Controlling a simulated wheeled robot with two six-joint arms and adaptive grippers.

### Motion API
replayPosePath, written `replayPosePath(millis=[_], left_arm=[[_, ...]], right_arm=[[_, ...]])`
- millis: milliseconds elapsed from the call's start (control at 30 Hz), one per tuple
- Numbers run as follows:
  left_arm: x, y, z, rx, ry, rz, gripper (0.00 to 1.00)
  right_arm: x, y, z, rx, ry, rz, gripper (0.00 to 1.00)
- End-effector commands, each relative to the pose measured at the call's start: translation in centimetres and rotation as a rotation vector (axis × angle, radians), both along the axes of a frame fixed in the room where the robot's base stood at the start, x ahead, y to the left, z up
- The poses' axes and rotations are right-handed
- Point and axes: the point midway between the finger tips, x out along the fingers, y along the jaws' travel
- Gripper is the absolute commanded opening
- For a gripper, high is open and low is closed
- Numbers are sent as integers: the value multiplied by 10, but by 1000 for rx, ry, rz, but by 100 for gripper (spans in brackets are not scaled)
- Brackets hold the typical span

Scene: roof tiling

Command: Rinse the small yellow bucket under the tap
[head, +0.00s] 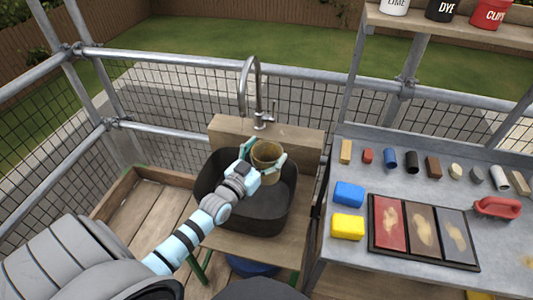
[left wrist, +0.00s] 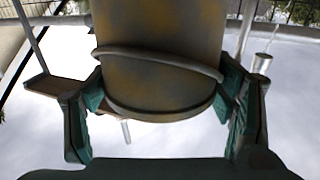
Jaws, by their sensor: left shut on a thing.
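The small bucket (head: 267,152) is dull yellow with brown grime, its open mouth facing up. My left gripper (head: 264,160) is shut around its sides and holds it over the black basin (head: 260,219). In the left wrist view the stained bucket (left wrist: 160,55) fills the middle, with the green-padded fingers (left wrist: 165,100) on both sides of it. The tap (head: 253,65) is a curved metal spout behind the basin; its outlet is behind and left of the bucket in the head view. I see no water stream. My right gripper is out of view.
The basin sits on a wooden stand (head: 225,248). At right a grey bench (head: 345,278) holds blue (head: 349,194) and yellow (head: 348,227) blocks, a tray of coloured panels (head: 372,240) and a red-handled tool (head: 498,207). Metal railings (head: 165,56) run behind.

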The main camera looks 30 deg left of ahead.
Motion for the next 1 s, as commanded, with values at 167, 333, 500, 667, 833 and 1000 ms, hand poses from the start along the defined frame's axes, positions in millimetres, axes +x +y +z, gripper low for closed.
replayPosePath(millis=[167,333,500,667,833,1000], left_arm=[[17,11,-23,-7,14,50,40],[25,22,-31,-5,14,50,40],[37,39,-37,-6,13,50,40],[49,54,-41,-9,11,45,40],[59,69,-44,-4,14,52,40],[68,80,-47,-6,14,51,40]], right_arm=[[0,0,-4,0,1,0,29],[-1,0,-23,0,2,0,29],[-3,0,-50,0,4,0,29],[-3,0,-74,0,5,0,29],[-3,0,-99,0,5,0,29],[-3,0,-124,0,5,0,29]])
